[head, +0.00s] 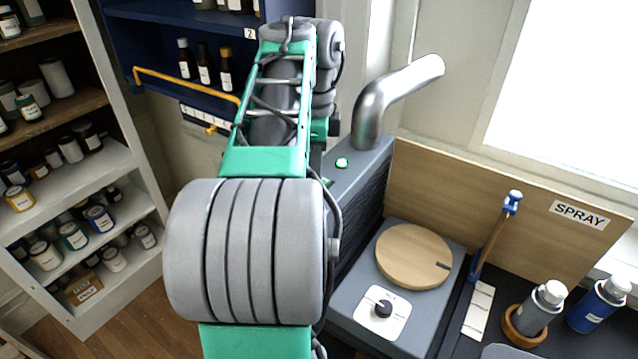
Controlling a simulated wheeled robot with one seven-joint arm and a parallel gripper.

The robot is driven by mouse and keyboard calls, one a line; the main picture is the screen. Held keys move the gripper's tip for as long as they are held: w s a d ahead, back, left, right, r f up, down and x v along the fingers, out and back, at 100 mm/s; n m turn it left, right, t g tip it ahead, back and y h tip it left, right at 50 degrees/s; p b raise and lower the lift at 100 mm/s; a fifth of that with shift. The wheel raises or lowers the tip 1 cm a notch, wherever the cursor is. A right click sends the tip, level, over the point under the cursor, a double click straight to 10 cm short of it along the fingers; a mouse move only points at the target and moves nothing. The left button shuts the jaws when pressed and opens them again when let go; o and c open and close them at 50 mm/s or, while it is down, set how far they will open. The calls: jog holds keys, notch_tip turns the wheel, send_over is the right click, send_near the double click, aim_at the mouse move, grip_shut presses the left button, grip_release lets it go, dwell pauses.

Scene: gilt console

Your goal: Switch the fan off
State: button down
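A dark grey box with a curved metal duct (390,98) on top stands right of my arm; it looks like the fan unit. A small round button (342,163) on the box's top glows green. My arm, green and grey, fills the middle of the head view and hides part of the box's left side. My gripper is not visible, so its opening and its distance from the button cannot be seen.
Right of the box are a wooden turntable (414,256), a black knob (383,309) on a white plate, and spray cans (540,306). A wooden panel (490,190) stands behind them. Shelves of jars (60,150) are at left; a yellow rail (185,82) fronts the blue shelf.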

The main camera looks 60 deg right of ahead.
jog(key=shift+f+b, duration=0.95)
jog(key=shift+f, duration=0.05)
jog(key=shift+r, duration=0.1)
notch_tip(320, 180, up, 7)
jog(key=p, duration=0.7)
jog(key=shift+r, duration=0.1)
